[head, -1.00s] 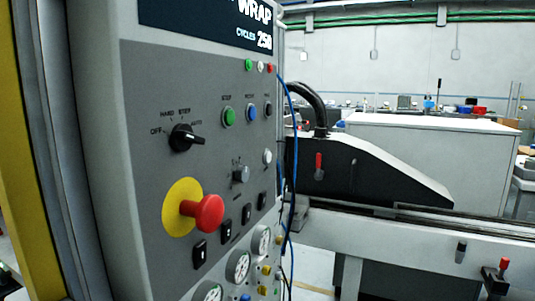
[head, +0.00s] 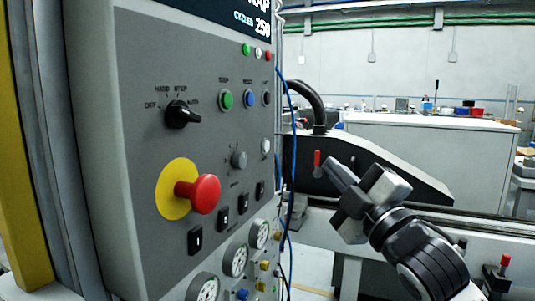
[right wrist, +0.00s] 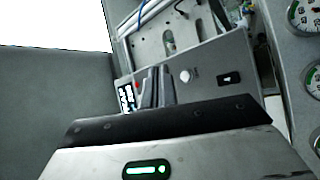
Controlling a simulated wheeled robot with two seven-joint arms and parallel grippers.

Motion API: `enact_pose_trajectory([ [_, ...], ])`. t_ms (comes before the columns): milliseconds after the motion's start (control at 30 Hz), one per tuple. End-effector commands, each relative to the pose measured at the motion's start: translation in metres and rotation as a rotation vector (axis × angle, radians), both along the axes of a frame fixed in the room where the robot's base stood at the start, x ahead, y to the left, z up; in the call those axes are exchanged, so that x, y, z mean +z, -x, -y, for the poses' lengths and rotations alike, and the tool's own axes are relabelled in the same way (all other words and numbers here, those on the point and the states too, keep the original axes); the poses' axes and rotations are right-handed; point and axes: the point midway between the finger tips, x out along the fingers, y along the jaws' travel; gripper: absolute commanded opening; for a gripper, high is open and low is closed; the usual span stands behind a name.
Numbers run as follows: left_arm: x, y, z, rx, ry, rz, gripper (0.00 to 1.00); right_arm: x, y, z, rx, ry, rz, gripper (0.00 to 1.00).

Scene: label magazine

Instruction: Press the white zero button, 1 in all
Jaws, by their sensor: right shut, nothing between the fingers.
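The white button (head: 265,146) is a small round button near the right edge of the grey control panel (head: 140,130), right of a grey knob (head: 239,159). In the right wrist view a pale round button (right wrist: 187,75) shows just right of my fingers, apparently the same one. My right gripper (head: 334,166) is shut and empty, right of the panel and slightly lower than the button in the head view. Its fingertips (right wrist: 158,72) are together in the wrist view. They look apart from the button; the exact gap cannot be told. My left gripper is not in view.
A red emergency stop (head: 204,193) juts from the panel. Green (head: 225,99) and blue (head: 250,101) buttons, a black selector (head: 182,114), switches and gauges (head: 234,259) surround it. A blue cable (head: 291,150) hangs along the panel's right edge, between panel and gripper in the picture.

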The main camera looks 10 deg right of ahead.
Motion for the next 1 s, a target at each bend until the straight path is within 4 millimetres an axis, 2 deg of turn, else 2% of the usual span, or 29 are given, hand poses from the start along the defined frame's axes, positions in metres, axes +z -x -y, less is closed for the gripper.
enact_pose_trajectory([
  [33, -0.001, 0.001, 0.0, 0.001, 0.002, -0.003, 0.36, 0.011, 0.002, 0.001, -0.009, 0.02, 0.03, 0.0],
  [167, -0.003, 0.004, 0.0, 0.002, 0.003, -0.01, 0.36, 0.024, 0.004, 0.002, -0.021, 0.044, 0.063, 0.0],
  [567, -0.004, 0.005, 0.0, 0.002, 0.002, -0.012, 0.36, 0.024, 0.002, 0.0, -0.02, 0.041, 0.062, 0.0],
  [767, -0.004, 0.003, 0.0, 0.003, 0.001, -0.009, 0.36, 0.024, -0.008, -0.015, -0.019, 0.037, 0.062, 0.0],
  [1000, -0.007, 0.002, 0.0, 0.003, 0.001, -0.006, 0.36, 0.024, -0.028, -0.045, -0.019, 0.037, 0.062, 0.0],
])
